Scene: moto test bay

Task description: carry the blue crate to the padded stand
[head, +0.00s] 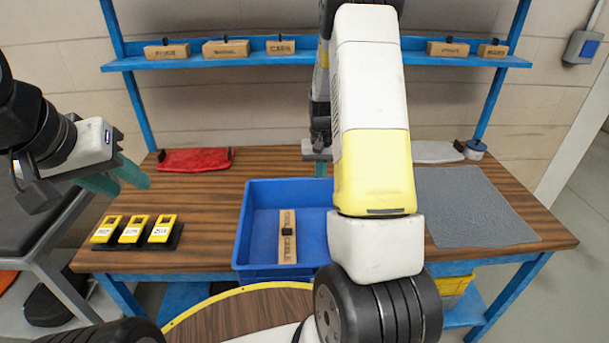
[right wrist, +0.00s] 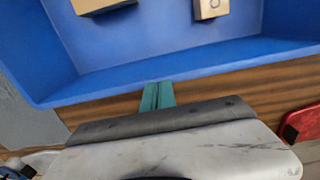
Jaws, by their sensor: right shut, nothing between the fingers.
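The blue crate (head: 243,226) stands on the wooden workbench with a cardboard box (head: 288,250) marked CABLE inside. My right arm hides its right part. The right wrist view shows the crate wall (right wrist: 200,62) and parts of two boxes inside. My right gripper (head: 320,169) is at the crate's far rim; its teal fingers (right wrist: 158,96) are together and empty. I cannot tell whether they touch the rim. My left gripper (head: 122,179) hangs over the bench's left end, its teal fingers apart and empty. A dark padded stand (head: 18,222) with a grey frame is at the far left.
Several yellow devices (head: 133,229) sit in a black holder left of the crate. A grey mat (head: 475,207) covers the bench's right side and looks bare. A blue shelf (head: 350,57) with small boxes runs above the bench.

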